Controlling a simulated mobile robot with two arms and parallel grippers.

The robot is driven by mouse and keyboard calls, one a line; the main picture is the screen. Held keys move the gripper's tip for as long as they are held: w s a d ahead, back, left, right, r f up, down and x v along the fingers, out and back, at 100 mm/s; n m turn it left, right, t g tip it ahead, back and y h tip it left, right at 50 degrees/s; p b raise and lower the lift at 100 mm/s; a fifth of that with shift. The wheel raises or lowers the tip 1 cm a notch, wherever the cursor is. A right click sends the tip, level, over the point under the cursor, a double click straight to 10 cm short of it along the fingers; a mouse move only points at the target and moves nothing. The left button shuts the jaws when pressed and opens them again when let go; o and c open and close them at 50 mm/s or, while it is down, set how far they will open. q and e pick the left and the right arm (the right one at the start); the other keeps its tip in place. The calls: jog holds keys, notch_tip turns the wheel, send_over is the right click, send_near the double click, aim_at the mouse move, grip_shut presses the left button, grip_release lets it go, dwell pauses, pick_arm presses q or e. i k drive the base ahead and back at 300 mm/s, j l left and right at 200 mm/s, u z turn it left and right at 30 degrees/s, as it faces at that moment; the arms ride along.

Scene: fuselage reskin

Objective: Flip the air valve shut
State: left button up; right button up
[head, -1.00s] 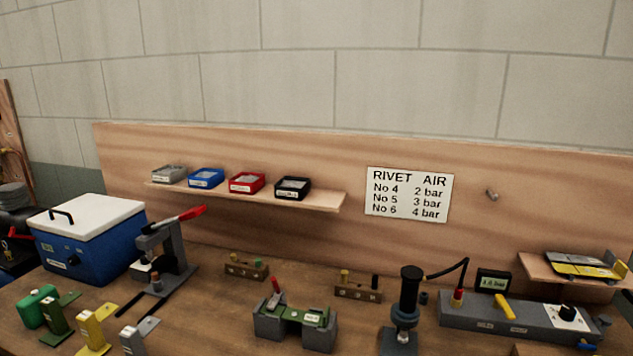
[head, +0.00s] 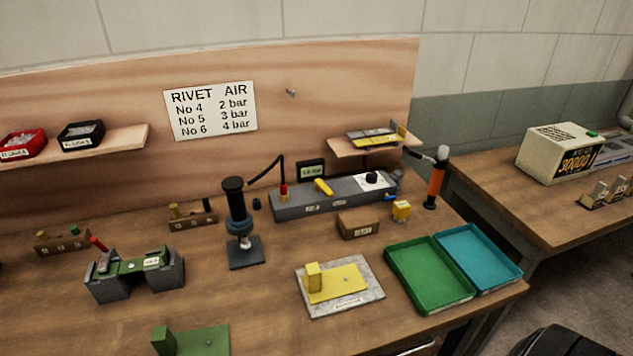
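The air valve shows as a yellow lever (head: 324,187) on top of a long grey air unit (head: 335,197) at the back of the bench. The lever lies at a slant to the unit's length; its open and shut marks are too small to read. A small dark gauge (head: 311,169) with a green display stands behind the lever, its figures blurred. A black knob (head: 372,178) on a white plate sits at the unit's right end. Neither of my grippers is in view.
A black and blue press-like tool (head: 236,215) stands left of the unit. A brown box (head: 358,225), a small yellow block (head: 401,210) and an orange-handled tool (head: 436,180) are near its right end. Green (head: 400,275) and teal (head: 508,272) trays lie at the bench's right front.

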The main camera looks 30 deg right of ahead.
aim_at(319, 185)
jog(key=l+z, duration=0.3)
jog(key=l, duration=0.8)
jog(key=l+z, duration=0.35)
jog(key=l, duration=0.75)
